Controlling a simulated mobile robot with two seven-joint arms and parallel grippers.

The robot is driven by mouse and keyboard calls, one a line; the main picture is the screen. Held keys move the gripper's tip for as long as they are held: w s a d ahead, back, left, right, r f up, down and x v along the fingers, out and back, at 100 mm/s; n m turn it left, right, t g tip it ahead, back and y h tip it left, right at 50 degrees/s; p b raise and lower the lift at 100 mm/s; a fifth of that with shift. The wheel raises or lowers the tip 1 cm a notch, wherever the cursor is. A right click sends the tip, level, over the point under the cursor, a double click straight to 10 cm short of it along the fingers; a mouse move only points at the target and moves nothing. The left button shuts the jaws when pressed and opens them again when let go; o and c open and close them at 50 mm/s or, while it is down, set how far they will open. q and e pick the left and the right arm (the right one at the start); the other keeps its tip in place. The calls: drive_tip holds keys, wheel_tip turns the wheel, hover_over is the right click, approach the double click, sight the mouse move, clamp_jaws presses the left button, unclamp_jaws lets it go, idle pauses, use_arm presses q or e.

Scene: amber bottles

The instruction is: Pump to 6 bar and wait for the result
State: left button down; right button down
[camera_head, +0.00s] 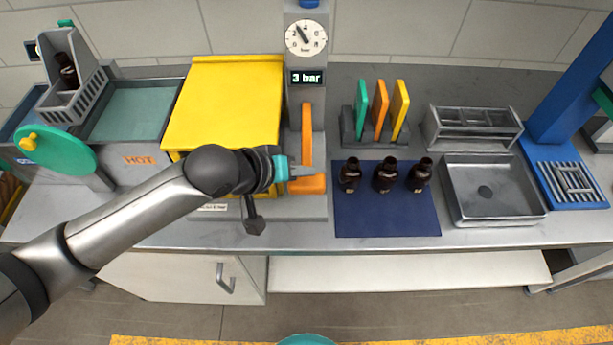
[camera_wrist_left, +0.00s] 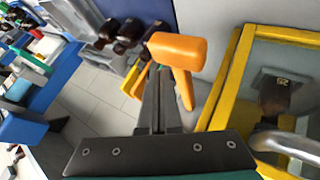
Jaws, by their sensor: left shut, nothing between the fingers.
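The pump column stands at the back, with a round gauge (camera_head: 306,37) at its top and a display (camera_head: 306,78) below it reading 3 bar. An upright orange bar (camera_head: 307,132) is on the column, with an orange handle block (camera_head: 308,185) lower down. My left gripper (camera_head: 298,171) is shut and empty at the orange handle. In the left wrist view the orange handle (camera_wrist_left: 178,50) is just beyond my closed fingertips (camera_wrist_left: 160,72); I cannot tell whether they touch. The yellow chamber (camera_head: 223,105) is left of the column. A dark bottle (camera_wrist_left: 275,100) shows through its window.
Several amber bottles stand about; some are on a blue mat (camera_head: 386,222). Colored cards stand in a rack (camera_head: 347,128). A grey tray (camera_head: 490,190) and a blue stand (camera_head: 565,150) are at the right. A basin marked HOT (camera_head: 130,110) and a green wheel (camera_head: 57,148) are left.

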sight(298, 190)
use_arm(q)
drive_tip(key=shift+f, duration=0.1)
idle(0.7)
drive_tip(key=shift+f, duration=0.3)
drive_tip(key=shift+f+b, duration=1.15)
drive_tip(key=shift+f, duration=1.65)
idle(2.0)
drive_tip(key=shift+r, duration=0.1)
idle(0.5)
drive_tip(key=shift+r+p, duration=3.1)
drive_tip(key=shift+p, duration=0.85)
